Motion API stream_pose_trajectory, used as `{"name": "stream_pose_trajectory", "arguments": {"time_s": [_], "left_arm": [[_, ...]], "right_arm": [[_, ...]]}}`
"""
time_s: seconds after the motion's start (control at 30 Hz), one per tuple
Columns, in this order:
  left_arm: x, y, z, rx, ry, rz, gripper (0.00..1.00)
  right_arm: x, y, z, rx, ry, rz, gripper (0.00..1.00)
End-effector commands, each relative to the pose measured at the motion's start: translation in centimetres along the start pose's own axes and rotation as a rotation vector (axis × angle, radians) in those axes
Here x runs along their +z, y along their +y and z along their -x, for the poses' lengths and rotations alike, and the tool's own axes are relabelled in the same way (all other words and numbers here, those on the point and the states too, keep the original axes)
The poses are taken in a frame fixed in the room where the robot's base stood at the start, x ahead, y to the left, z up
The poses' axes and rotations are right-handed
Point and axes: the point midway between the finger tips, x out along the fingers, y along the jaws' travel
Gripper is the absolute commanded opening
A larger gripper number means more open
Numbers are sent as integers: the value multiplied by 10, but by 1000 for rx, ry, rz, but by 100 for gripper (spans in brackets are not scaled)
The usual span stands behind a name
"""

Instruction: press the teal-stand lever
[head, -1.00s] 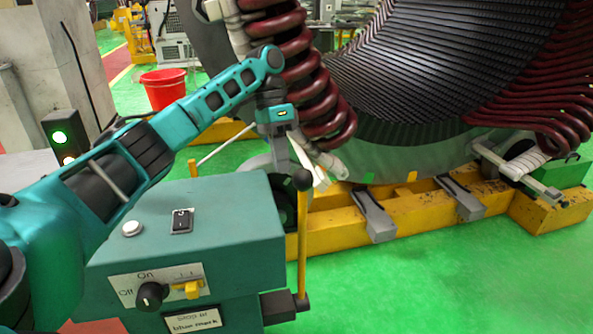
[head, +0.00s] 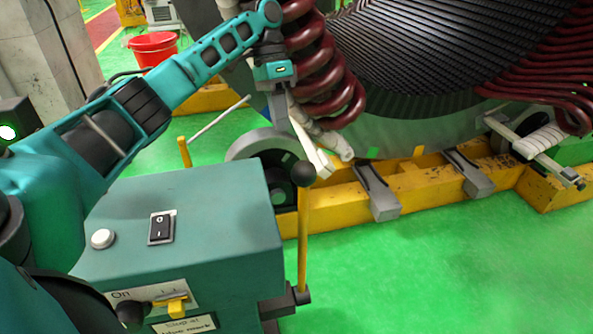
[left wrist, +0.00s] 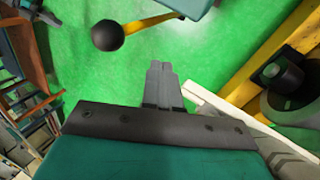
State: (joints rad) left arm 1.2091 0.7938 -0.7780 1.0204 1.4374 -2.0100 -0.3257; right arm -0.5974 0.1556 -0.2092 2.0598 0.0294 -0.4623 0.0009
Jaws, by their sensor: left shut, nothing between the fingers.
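The lever is a yellow rod (head: 302,240) with a black ball knob (head: 303,174), standing nearly upright at the right side of the teal stand (head: 215,250). My right gripper is not in view.
The stand carries a white button (head: 102,238), a black rocker switch (head: 161,228) and a yellow handle (head: 172,305) on its front. Dark red coils (head: 325,75) of the stator hang close behind my gripper. A yellow base frame (head: 340,205) lies behind the lever. Green floor is clear at right.

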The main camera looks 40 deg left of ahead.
Motion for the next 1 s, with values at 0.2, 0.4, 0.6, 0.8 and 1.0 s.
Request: {"name": "stream_pose_trajectory", "arguments": {"time_s": [0.2,0.4,0.6,0.8,1.0], "left_arm": [[0,0,-1,0,0,0,0],[0,-1,-24,0,-3,0,0],[1,-2,-66,0,-4,1,0],[1,0,-106,0,-2,-1,0],[0,24,-111,-2,0,-3,0]], "right_arm": [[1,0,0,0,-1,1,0],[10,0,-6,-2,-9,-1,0],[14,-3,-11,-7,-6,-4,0],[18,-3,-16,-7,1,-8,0],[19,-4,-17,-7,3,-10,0]]}}
